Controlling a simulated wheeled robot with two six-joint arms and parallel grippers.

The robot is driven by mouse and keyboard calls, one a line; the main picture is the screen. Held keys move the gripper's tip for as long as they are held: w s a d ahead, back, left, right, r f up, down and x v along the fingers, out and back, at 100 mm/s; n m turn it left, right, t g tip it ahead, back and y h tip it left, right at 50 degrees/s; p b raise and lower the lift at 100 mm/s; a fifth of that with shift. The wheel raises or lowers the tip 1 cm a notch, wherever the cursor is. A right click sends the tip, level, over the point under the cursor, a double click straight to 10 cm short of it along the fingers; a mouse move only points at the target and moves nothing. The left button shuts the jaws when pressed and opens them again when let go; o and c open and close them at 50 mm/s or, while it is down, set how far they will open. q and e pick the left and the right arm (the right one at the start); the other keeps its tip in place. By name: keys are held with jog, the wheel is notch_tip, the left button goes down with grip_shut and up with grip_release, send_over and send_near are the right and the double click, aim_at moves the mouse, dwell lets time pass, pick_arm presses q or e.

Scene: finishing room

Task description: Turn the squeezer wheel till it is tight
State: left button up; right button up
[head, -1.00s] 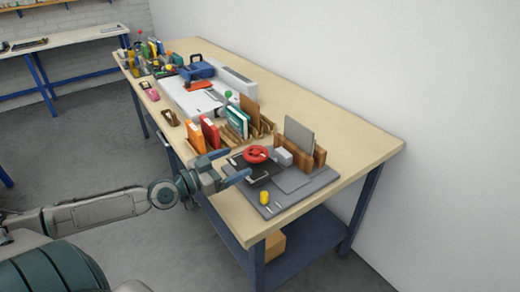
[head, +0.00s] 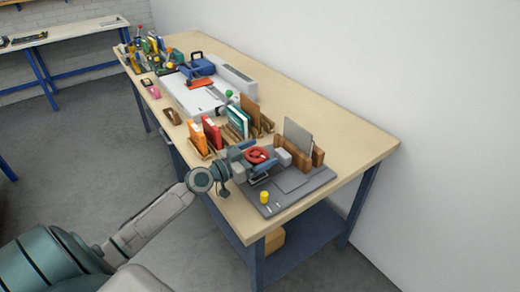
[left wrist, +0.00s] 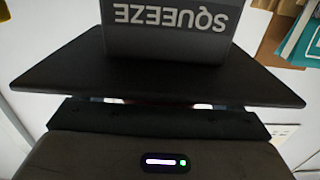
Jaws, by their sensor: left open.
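The red squeezer wheel (head: 257,155) sits on a dark squeezer on the grey mat (head: 305,192). My left gripper (head: 254,160) is open beside the wheel, with one blue finger on its far side and one on its near side in the head view. I cannot tell whether the fingers touch the wheel. In the left wrist view, a dark block (left wrist: 175,35) with upside-down SQUEEZE lettering stands at the top. The wheel does not show there. My right gripper is not in view.
A yellow cylinder (head: 264,197) stands at the mat's near edge. A wooden holder (head: 302,150) with a grey sheet stands right of the wheel. Orange and red books (head: 204,135) stand at left. The bench's right end (head: 365,150) is clear.

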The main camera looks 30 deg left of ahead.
pick_arm(q)
jog(key=shift+w+d, duration=0.2)
jog(key=shift+w, duration=0.15)
jog(key=c, duration=1)
dwell(0.5)
jog(key=o, duration=1)
